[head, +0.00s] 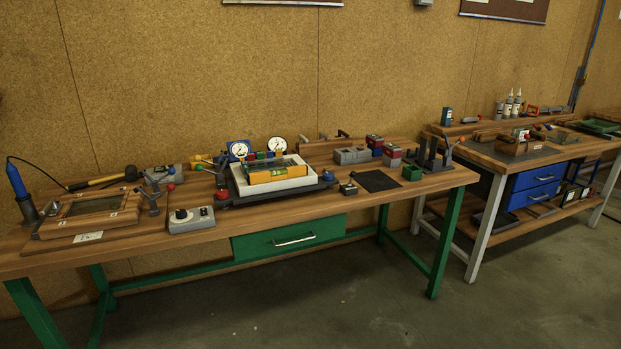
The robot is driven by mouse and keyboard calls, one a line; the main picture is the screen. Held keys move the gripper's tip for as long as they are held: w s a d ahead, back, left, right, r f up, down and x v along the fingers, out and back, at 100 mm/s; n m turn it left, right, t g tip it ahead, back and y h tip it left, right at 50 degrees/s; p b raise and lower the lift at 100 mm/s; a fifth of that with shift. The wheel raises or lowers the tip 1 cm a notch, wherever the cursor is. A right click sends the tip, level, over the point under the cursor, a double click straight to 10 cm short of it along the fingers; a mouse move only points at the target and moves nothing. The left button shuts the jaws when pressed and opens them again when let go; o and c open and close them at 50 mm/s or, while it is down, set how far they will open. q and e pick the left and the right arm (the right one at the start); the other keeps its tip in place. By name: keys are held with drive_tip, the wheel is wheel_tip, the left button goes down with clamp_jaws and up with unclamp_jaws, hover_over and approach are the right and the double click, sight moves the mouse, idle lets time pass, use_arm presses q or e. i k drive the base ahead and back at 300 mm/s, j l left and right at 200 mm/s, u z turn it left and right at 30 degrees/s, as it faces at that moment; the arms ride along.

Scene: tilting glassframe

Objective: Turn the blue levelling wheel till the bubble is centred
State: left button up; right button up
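A yellow spirit level (270,178) lies across a white plate (245,190) on a dark base, on the near workbench. Its bubble is too small to make out. A small blue wheel (327,175) sits at the right front corner of the base. A red wheel (222,195) sits at the left front corner. Neither of my grippers is in view.
The wooden bench (130,245) has a green drawer. A grey control box (192,219) and a framed glass panel (92,208) are left of the base. Two dial gauges (277,144) stand behind it. Grey and red blocks (392,154) and a black mat (376,181) are right.

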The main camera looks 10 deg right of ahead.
sight(327, 176)
drive_tip(key=i+l+u, duration=0.3)
drive_tip(key=i+l, duration=0.15)
drive_tip(key=i+l+u, duration=0.25)
drive_tip(key=i+l, duration=0.2)
drive_tip(key=l, duration=0.15)
